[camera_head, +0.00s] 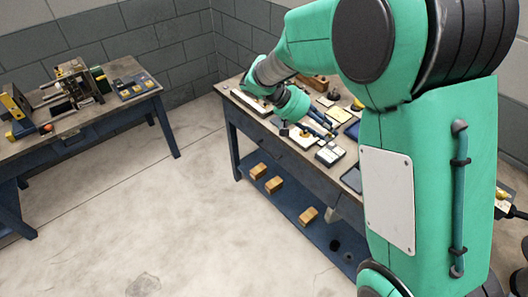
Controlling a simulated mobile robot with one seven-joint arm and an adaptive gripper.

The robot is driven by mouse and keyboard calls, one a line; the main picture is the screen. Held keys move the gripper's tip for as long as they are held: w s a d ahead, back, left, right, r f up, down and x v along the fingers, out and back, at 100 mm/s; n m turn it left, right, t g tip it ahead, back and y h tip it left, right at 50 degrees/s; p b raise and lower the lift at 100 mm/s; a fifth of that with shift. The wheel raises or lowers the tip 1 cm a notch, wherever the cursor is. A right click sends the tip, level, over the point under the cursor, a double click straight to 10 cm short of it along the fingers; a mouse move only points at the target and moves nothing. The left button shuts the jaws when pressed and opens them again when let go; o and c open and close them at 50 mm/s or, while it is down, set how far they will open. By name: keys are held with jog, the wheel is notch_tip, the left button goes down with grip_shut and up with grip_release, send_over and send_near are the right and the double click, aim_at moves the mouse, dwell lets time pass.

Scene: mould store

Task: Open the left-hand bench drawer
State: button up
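A workbench with a worn top (226,89) and dark blue frame stands at the right. The left part of its front apron, with the left-hand drawer front (262,137), lies below the top's edge. It looks flush and closed; its handle is too small to make out clearly. My green arm reaches over the bench from the right, and its wrist end is above the tabletop, behind the front edge and apart from the drawer front. My gripper is small and hard to tell from the dark tools there; I cannot tell whether it is open or shut.
Tools and small trays cover the bench top. Several wooden blocks (275,184) lie on its blue lower shelf (262,202). A second bench (95,113) with a vise-like machine (72,88) stands at the left. The concrete floor (150,215) between them is clear.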

jog(key=w+a+f+n+t+h+p, duration=0.1)
jog(key=w+a+f+t+h, duration=0.1)
jog(key=w+a+f, duration=0.5)
jog(key=w+a+f+n+t+h, duration=0.1)
jog(key=w+a+f+t+h, duration=0.2)
jog(key=a+f, duration=0.55)
jog(key=w+a+f+n+t, duration=0.2)
jog(key=a+f+t, duration=0.1)
jog(key=a+f, duration=0.6)
jog(key=n+t+y+p, duration=0.1)
jog(key=n+t, duration=0.1)
jog(key=t, duration=0.3)
send_near(266, 151)
jog(key=v, duration=0.5)
jog(key=shift+f, duration=0.2)
jog(key=shift+w, duration=0.2)
jog(key=b+x, duration=0.1)
jog(key=x, duration=1.2)
jog(key=shift+w+d+r, duration=0.15)
jog(key=shift+d, duration=0.05)
grip_shut()
